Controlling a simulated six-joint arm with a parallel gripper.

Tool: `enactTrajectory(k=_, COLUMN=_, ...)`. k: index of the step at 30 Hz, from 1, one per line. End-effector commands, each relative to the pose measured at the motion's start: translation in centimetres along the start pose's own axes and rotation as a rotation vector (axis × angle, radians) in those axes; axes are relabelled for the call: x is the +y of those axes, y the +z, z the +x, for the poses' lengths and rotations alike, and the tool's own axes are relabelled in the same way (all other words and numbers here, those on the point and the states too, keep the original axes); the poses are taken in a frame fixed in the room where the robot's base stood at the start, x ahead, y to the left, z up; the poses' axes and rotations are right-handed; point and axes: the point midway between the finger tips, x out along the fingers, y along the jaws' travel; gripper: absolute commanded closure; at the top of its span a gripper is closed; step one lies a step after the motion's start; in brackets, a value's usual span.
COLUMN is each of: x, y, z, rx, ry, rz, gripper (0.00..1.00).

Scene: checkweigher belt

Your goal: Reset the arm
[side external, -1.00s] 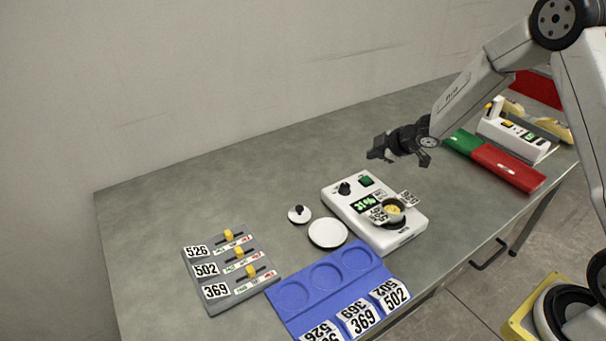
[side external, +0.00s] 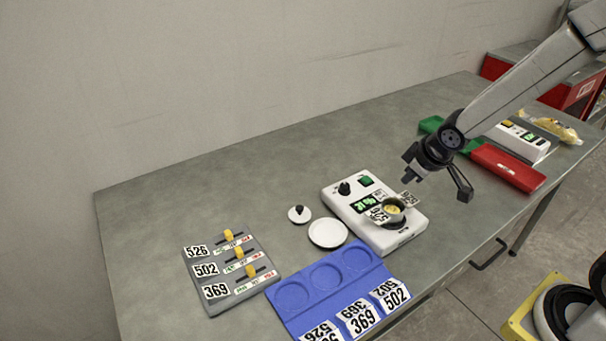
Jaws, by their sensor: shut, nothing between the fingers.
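My gripper (side external: 411,172) is shut and empty. It hangs in the air above the right part of the table (side external: 240,160), beyond the white checkweigher (side external: 345,205), and touches nothing I can see. The checkweigher has a black knob, a green button and a lit green display. A dark round cup (side external: 391,211) with yellow contents and number tags stands on its right end.
A blue tray (side external: 291,296) with round recesses and number cards lies in front. A grey slider panel (side external: 214,267), a white disc (side external: 328,233) and a small knobbed lid (side external: 299,214) are at left. Green and red pads (side external: 508,167) and a white device (side external: 519,140) lie right.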

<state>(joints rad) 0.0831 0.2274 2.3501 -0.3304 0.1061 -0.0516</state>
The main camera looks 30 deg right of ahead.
Motion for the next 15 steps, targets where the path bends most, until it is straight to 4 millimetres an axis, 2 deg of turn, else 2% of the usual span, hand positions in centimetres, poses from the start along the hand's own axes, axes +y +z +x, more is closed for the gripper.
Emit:
enactTrajectory(k=1, x=-0.9, y=1.1, z=-1.0, rx=-0.029, ry=-0.013, rz=0.045, gripper=1.0)
enactTrajectory(k=6, x=-3.8, y=4.8, z=-3.5, rx=-0.135, ry=-0.061, rz=0.191, gripper=1.0)
enactTrajectory(k=10, x=-5.3, y=6.7, z=-4.7, rx=-0.188, ry=-0.09, rz=0.261, gripper=1.0)
enactTrajectory(k=15, x=-6.0, y=7.6, z=-5.2, rx=-0.217, ry=-0.106, rz=0.297, gripper=1.0)
